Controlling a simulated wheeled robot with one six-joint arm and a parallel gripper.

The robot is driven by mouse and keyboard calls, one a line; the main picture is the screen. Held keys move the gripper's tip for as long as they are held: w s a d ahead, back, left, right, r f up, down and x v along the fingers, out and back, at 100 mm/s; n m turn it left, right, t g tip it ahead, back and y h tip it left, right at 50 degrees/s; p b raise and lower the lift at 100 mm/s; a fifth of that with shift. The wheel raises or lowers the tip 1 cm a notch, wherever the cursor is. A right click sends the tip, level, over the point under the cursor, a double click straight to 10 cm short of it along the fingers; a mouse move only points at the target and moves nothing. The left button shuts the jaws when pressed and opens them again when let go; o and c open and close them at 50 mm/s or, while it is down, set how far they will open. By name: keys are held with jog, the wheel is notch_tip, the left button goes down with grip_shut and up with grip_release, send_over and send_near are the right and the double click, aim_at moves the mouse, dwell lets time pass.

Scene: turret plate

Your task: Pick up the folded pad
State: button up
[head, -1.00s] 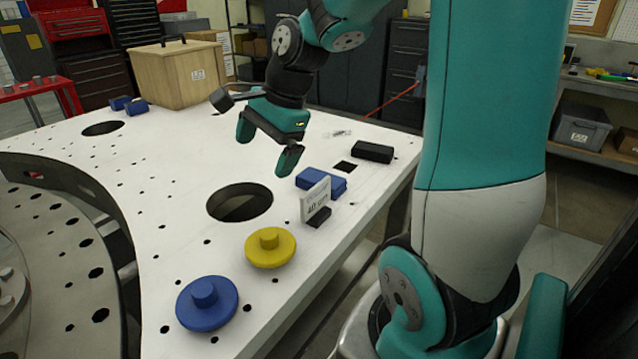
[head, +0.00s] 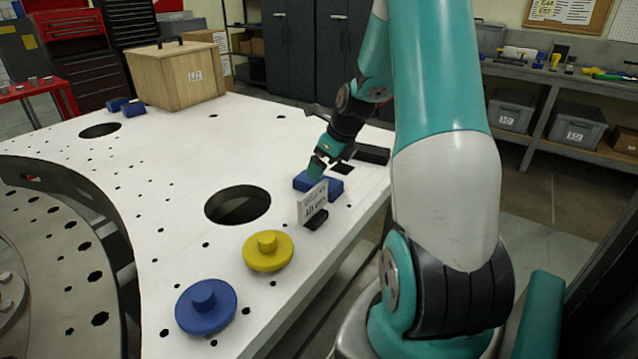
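The blue folded pad (head: 302,183) lies on the white plate (head: 160,235) near its right edge, just behind a small sign. My gripper (head: 317,170) points down at the pad, with a teal fingertip over or against its top middle. The pad shows on both sides of that finger. The other finger is hidden or too small to make out, so I cannot tell how far apart the fingers are or whether they touch the pad.
The upright sign (head: 312,201) stands close in front of the pad. A black block (head: 372,155) lies behind it. A large round hole (head: 237,205) is to the left. Yellow (head: 268,251) and blue (head: 206,306) knobbed discs sit nearer. A wooden crate (head: 176,76) stands far left.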

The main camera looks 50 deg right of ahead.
jog(key=shift+d+p+x, duration=0.15)
jog(key=shift+p+x, duration=0.3)
jog(key=shift+x, duration=1.3)
jog(key=shift+d+p+x, duration=0.15)
jog(key=shift+p+x, duration=0.25)
jog(key=shift+x, duration=1.4)
jog(key=shift+r, duration=0.1)
jog(key=c, duration=1)
